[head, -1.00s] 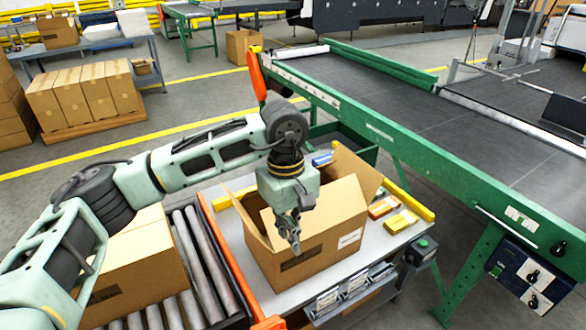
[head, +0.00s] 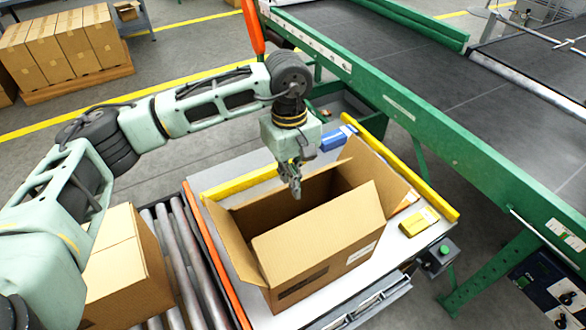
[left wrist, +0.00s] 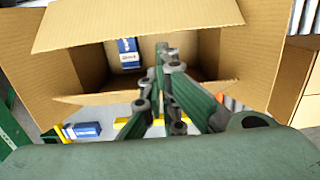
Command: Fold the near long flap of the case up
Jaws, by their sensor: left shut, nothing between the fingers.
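The open case (head: 330,268) stands on the grey work table. Its near long flap (head: 315,232) stands up along the near wall. In the left wrist view this flap (left wrist: 140,22) spans the top of the picture, partly over the opening. A left end flap (head: 235,240) and a right end flap (head: 385,180) splay outward. My left gripper (head: 296,192) is shut and empty, above the opening on the far side of the near flap. It also shows in the left wrist view (left wrist: 158,50). A blue and white packet (left wrist: 128,52) lies inside the case. My right gripper is out of view.
A blue box (head: 338,138) lies behind the case and a yellow box (head: 419,222) to its right. Yellow rails (head: 240,183) edge the table. A closed carton (head: 125,265) sits on rollers at left. A green conveyor frame (head: 430,130) runs behind at right.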

